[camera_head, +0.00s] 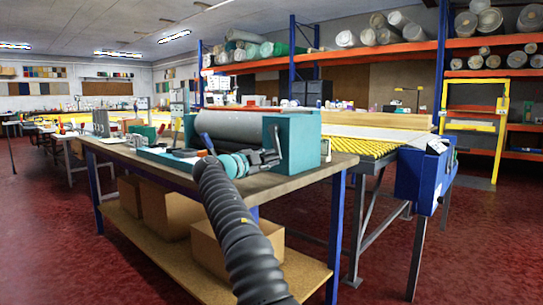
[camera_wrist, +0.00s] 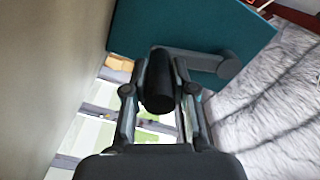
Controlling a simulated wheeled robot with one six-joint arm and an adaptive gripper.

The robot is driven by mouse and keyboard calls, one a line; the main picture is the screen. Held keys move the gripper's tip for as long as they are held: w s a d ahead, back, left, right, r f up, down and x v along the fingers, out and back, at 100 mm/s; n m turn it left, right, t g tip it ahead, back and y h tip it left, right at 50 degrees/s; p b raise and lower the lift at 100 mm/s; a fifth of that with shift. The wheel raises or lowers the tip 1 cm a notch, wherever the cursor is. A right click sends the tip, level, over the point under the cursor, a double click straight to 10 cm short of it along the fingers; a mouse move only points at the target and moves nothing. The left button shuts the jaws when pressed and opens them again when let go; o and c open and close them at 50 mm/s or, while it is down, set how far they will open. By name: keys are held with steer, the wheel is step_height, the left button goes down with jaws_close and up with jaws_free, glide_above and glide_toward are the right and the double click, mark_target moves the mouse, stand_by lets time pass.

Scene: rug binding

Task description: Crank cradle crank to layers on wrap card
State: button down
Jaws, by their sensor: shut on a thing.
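The teal cradle (camera_head: 299,145) stands on the near end of the workbench and bears a wide grey roll (camera_head: 235,127). In the wrist view its teal end plate (camera_wrist: 150,30) fills the top. A grey crank arm (camera_wrist: 195,59) runs across that plate from a round hub at its right end to a black cylindrical handle (camera_wrist: 159,82). My gripper (camera_head: 268,158) is at the cradle's front right. In the wrist view my gripper (camera_wrist: 160,92) has its two fingers closed on either side of the handle. I cannot make out a wrap card or its layers.
Small tools and teal fixtures (camera_head: 165,153) lie along the workbench (camera_head: 305,167) left of the cradle. Cardboard boxes (camera_head: 165,207) stand on its lower shelf. A blue-ended table with a yellow surface (camera_head: 358,146) stands at the right. Red floor is open in front.

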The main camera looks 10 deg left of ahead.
steer(key=shift+w+a+f, duration=0.25)
steer(key=shift+w+a, duration=0.15)
steer(key=shift+a, duration=0.2)
steer(key=shift+a, duration=0.1)
